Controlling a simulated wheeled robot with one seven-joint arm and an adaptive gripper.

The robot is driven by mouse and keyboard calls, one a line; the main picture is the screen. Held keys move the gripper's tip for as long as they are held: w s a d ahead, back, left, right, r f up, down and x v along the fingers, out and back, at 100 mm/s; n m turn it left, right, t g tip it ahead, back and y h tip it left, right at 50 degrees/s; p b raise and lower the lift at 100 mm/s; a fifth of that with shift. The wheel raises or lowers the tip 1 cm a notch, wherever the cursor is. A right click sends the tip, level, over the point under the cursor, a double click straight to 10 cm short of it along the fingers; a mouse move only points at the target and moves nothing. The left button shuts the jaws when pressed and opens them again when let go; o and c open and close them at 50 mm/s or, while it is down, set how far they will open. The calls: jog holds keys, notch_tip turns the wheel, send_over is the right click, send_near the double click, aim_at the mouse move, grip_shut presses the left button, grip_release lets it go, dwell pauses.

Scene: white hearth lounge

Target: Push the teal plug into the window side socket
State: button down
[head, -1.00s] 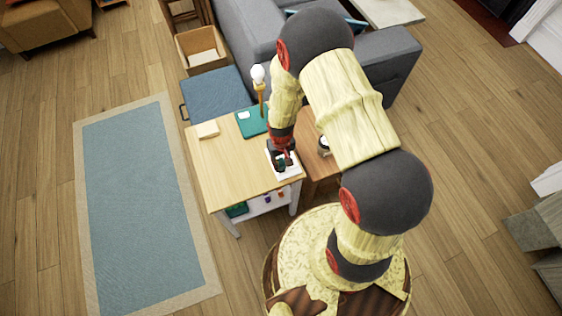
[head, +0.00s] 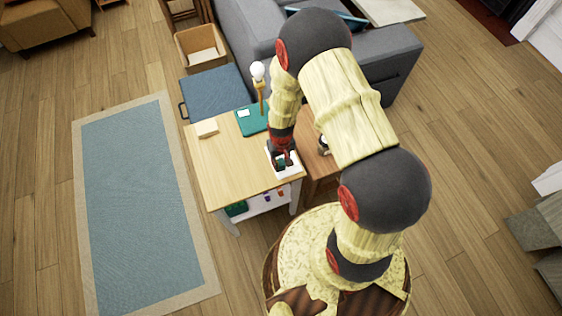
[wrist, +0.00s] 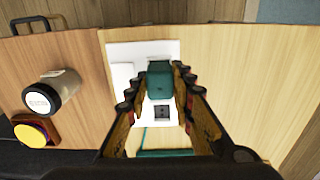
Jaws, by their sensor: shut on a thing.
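The teal plug (wrist: 160,78) is between the fingers of my gripper (wrist: 160,90), which is shut on it. The plug is over the white socket panel (wrist: 140,52) on the light wooden table. One dark square socket (wrist: 162,111) shows uncovered just below the plug in the wrist view. The plug hides the panel area beneath it, so I cannot tell whether its pins are in a socket. In the head view my gripper (head: 284,160) is low over the panel at the table's near right corner.
On the light table (head: 225,170) are a teal board (head: 250,122), a pale block (head: 206,128) and a white-topped post (head: 259,75). The table's left part is clear.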

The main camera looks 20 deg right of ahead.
aim_at(281, 162)
jog(key=shift+f, duration=0.15)
jog(key=c, duration=1.6)
grip_release()
jog(key=shift+o, duration=0.7)
notch_tip(281, 162, up, 12)
